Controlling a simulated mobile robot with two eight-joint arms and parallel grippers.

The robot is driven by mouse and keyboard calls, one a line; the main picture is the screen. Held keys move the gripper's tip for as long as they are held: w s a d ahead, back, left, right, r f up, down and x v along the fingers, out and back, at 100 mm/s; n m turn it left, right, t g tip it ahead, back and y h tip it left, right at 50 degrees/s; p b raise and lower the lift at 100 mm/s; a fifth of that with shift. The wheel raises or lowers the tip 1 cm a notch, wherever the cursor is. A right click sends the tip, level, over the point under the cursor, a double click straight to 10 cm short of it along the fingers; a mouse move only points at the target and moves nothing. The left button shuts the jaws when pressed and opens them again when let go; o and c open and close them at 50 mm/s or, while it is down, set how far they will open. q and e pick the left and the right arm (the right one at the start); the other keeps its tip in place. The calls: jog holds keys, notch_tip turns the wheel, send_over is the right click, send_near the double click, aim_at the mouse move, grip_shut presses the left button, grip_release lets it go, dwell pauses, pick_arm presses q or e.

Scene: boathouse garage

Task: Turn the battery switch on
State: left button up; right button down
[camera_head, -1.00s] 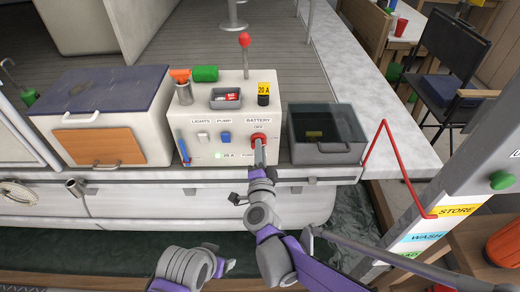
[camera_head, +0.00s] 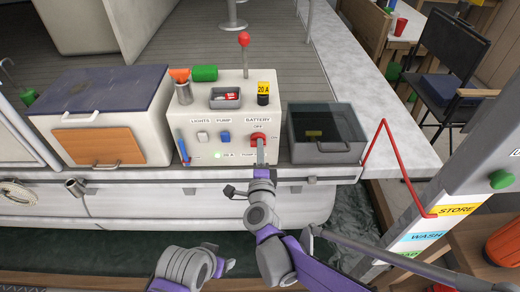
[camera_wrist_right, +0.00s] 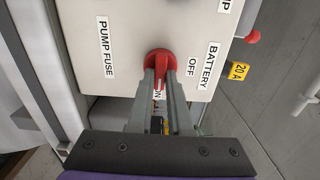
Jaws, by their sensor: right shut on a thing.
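The red battery switch (camera_head: 258,138) is on the front of the white panel box, under the labels BATTERY and OFF. My right gripper (camera_head: 261,147) is shut on its handle. In the right wrist view, the two fingers (camera_wrist_right: 160,88) lie on either side of the red handle (camera_wrist_right: 160,60). The handle's white mark points down in that picture, toward the ON label, with OFF to the right of the knob. The fingers partly hide the ON label. My left gripper does not show; only part of my left arm is seen at the bottom.
The panel (camera_head: 240,105) also carries a lights switch (camera_head: 203,138), a blue pump switch (camera_head: 225,137) and a small green light (camera_head: 217,155). A red-knobbed lever (camera_head: 244,40) rises behind. A grey bin (camera_head: 330,148) stands right; a cooler-like box (camera_head: 110,110) stands left.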

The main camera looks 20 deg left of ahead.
jog(key=c, duration=0.8)
grip_release()
jog(key=shift+c, duration=0.2)
jog(key=v, duration=1.1)
jog(key=shift+w, duration=0.1)
